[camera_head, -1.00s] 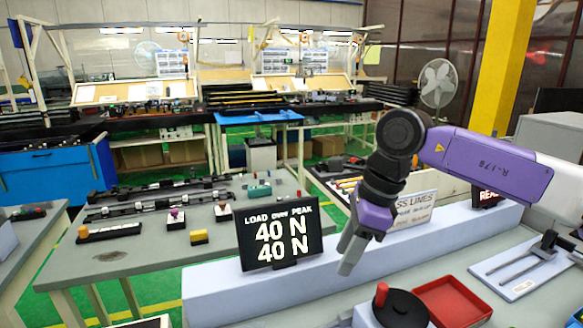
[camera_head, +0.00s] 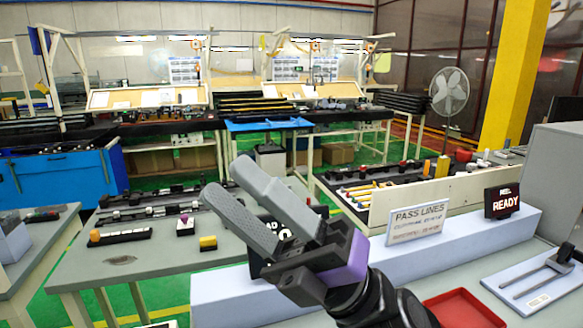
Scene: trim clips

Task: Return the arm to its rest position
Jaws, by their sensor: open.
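My gripper (camera_head: 246,194) is raised in the middle of the view, with its two grey fingers pointing up and to the left. The fingers are apart and nothing is between them. My arm comes up from the bottom, below the purple wrist part. The gripper covers most of the black load display (camera_head: 258,262) on the pale blue ledge (camera_head: 222,288). It appears clear of the ledge, though the exact gap cannot be told.
A "PASS LINES" sign (camera_head: 417,222) and a "READY" display (camera_head: 502,201) stand on the ledge to the right. A red tray (camera_head: 468,311) and a plate with a metal fixture (camera_head: 537,283) lie in front. A grey table (camera_head: 130,262) with small parts stands behind left.

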